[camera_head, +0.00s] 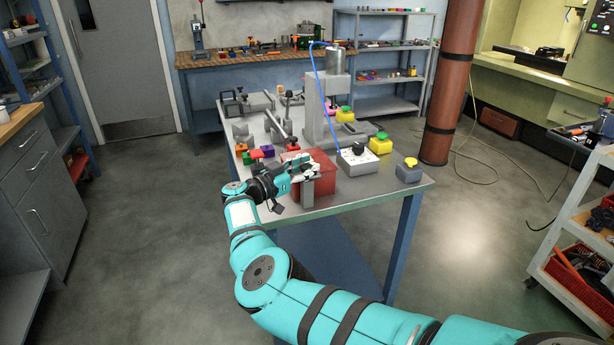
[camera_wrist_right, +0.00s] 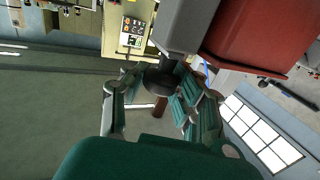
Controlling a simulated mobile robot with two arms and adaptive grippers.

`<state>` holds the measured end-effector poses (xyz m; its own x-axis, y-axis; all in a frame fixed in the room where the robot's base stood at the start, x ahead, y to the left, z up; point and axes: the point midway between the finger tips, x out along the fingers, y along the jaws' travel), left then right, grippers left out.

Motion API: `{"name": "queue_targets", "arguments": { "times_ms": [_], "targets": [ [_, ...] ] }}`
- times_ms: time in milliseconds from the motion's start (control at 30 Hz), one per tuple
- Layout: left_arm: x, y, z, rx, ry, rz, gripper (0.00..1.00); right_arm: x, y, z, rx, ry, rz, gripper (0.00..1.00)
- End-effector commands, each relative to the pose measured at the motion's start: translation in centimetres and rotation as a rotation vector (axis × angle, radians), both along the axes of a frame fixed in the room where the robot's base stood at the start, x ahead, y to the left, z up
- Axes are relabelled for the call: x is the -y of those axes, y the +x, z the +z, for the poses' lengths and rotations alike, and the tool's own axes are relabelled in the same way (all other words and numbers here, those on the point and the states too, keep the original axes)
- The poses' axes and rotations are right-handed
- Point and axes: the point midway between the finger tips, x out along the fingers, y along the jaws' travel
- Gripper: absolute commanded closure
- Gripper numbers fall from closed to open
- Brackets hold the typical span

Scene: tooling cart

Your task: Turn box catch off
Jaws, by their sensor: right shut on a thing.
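A red box (camera_head: 328,181) with a grey block (camera_head: 307,195) on its side stands near the front edge of the tooling cart. My right gripper (camera_head: 301,170) is at the left side of this box, its arm coming in from the bottom right. In the right wrist view, the red box (camera_wrist_right: 262,35) and the grey block (camera_wrist_right: 186,24) are at the top. My right gripper there (camera_wrist_right: 160,95) has its fingers around a dark round catch (camera_wrist_right: 160,82) at the end of the grey block. The fingers hide part of the catch. My left gripper is in neither view.
Right of the box are a grey control box (camera_head: 358,160) with a black knob and a grey box with a yellow button (camera_head: 409,171). A grey press (camera_head: 322,105) stands behind, with a blue cable. Small coloured blocks (camera_head: 262,152) lie to the left.

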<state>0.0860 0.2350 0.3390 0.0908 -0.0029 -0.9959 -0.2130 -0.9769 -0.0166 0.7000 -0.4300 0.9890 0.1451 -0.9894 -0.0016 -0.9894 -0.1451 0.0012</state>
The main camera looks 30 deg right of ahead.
Motion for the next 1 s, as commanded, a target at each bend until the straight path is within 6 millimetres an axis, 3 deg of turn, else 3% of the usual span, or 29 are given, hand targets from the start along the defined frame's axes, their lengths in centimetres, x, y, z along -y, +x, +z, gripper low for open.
{"name": "queue_targets", "arguments": {
  "times_ms": [400, 433, 600, 867, 1000],
  "targets": [
    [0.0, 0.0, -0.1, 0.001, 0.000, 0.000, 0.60, -0.1, 0.1, 0.1, 0.001, -0.001, -0.002, 1.00],
    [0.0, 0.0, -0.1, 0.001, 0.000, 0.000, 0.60, -0.1, 0.1, 0.1, 0.001, -0.001, -0.002, 0.70],
    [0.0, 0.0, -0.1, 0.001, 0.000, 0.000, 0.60, 0.0, 0.0, 0.1, 0.001, -0.001, -0.003, 0.48],
    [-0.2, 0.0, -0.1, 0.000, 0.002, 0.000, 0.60, 0.0, 0.0, 0.2, 0.001, -0.001, -0.004, 0.47],
    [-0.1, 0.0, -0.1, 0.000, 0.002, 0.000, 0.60, -0.1, 0.0, 1.3, 0.004, -0.001, -0.005, 0.47]
  ]
}}
